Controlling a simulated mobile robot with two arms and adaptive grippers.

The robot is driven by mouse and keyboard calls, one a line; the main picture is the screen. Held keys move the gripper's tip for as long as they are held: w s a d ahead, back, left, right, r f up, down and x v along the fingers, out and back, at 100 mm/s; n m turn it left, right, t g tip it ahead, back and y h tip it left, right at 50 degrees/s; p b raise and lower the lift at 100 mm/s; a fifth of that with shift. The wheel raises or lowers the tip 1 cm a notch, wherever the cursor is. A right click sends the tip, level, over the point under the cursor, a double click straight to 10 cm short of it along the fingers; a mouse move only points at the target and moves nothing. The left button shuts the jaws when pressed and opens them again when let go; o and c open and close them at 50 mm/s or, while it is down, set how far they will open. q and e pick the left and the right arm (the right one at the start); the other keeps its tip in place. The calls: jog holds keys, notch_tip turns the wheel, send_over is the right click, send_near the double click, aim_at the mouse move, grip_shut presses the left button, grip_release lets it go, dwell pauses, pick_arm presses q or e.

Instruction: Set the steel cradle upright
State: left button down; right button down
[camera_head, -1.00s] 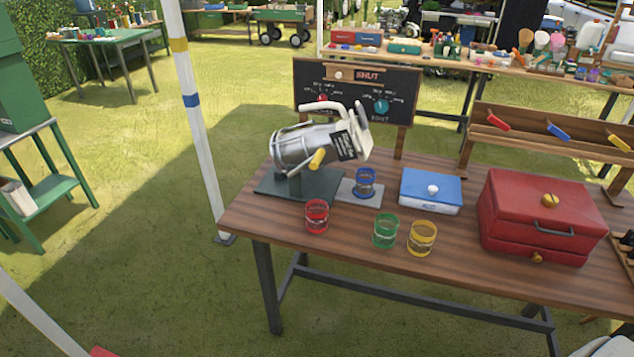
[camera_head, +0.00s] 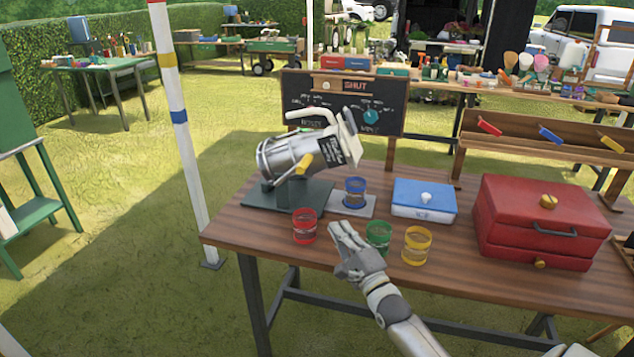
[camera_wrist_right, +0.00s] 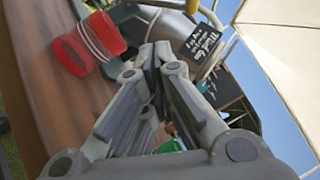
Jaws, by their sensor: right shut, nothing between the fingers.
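The steel cradle (camera_head: 292,158) is a shiny cylindrical vessel with a white handle, tilted on its side on a dark base plate (camera_head: 262,198) at the table's left. A yellow lever (camera_head: 306,162) and a black label (camera_head: 333,152) are on its near side. It also shows at the top of the right wrist view (camera_wrist_right: 172,28). My right gripper (camera_head: 341,233) is shut and empty, above the table's front edge, between the red and green glasses and in front of the cradle, apart from it. My left gripper is not in view.
Red (camera_head: 305,228), green (camera_head: 379,236) and yellow (camera_head: 417,246) glasses stand near the front edge. A blue glass (camera_head: 355,192) stands on a grey plate beside the base. A blue-lidded box (camera_head: 424,198) and red chest (camera_head: 540,222) stand to the right. A chalkboard (camera_head: 343,104) stands behind.

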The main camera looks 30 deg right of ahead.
jog(key=d+r+m, duration=0.1)
jog(key=d+r+m+t+h, duration=0.1)
jog(key=r, duration=0.1)
jog(key=shift+s+r, duration=0.1)
jog(key=a+r+p+x, duration=0.1)
jog(key=a+p+x, duration=0.1)
jog(key=x, duration=1.1)
jog(key=shift+a, duration=0.35)
jog(key=shift+s, duration=0.1)
jog(key=shift+r+p, duration=0.2)
jog(key=shift+p, duration=0.1)
